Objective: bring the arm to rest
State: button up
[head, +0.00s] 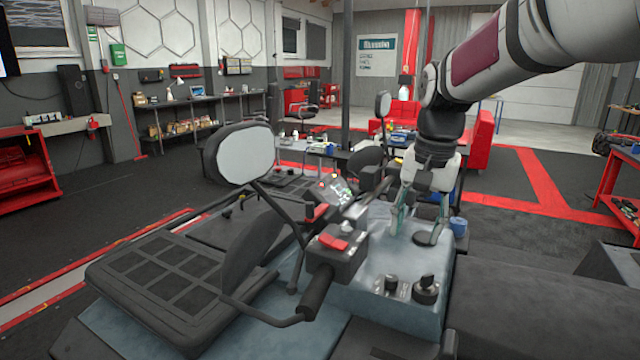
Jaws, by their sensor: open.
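My arm reaches in from the top right and bends down at a dark wrist. My gripper (416,218) points down over the right side of the blue-grey console (385,260), its fingers apart. I see nothing held between them. The fingertips are close to the console top; I cannot tell whether they touch it. A dark oval piece (428,238) shows at the right fingertip, and I cannot tell what it is.
A handlebar grip (312,298), a red switch box (336,255), black knobs (426,290) and a mirror (240,156) crowd the console. A red cart (612,190) is far right. Open floor lies between.

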jog(key=s+f+n+t, duration=0.1)
jog(key=s+n+t, duration=0.2)
jog(key=s, duration=2.3)
jog(key=n, duration=0.3)
jog(key=shift+f+t, duration=0.4)
jog(key=shift+a, duration=0.1)
jog(key=shift+r, duration=0.55)
